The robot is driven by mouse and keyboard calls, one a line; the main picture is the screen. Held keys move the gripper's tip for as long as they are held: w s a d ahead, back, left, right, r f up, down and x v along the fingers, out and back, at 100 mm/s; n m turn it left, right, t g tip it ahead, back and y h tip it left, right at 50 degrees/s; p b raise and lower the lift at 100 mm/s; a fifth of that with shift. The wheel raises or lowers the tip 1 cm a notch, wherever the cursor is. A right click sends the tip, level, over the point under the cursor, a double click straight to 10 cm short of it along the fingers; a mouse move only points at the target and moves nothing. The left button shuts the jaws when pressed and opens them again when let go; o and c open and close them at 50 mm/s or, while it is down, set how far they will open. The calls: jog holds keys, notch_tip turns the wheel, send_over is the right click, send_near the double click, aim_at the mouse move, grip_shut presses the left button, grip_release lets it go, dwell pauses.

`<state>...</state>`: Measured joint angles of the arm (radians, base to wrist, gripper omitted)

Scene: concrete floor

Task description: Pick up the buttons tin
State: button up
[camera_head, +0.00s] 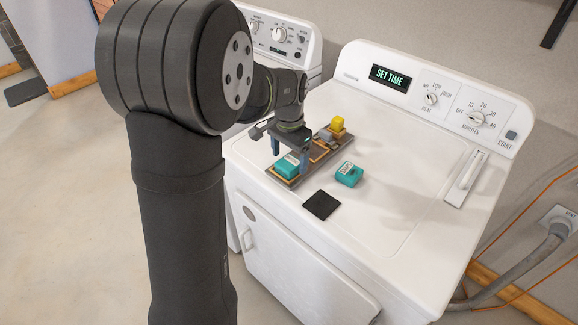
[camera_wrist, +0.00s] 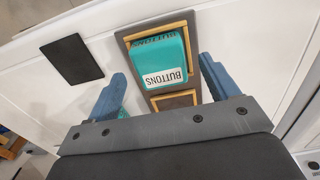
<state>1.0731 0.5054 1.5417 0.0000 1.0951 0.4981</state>
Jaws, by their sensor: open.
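The buttons tin (camera_wrist: 160,58) is a teal box with a white label reading BUTTONS, upside down in the wrist view. It sits in the end compartment of a grey tray with wooden dividers (camera_wrist: 122,37), on the dryer top. In the head view the tin (camera_head: 287,165) is at the tray's near end. My gripper (camera_wrist: 162,68) is open and empty. Its blue fingers stand on either side of the tin in the wrist view, with gaps. In the head view my gripper (camera_head: 290,155) is over the tin; whether the fingertips are level with it is unclear.
A second teal tin (camera_head: 349,174) lies on the dryer top right of the tray; its label is unreadable. A black square mat (camera_head: 321,205) lies in front. A yellow block (camera_head: 337,123) and a grey item (camera_head: 326,134) are at the tray's far end.

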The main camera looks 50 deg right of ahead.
jog(key=shift+f, duration=0.9)
jog(key=shift+c, duration=0.4)
jog(key=c, duration=1.1)
jog(key=shift+o, duration=0.2)
jog(key=shift+r, duration=0.1)
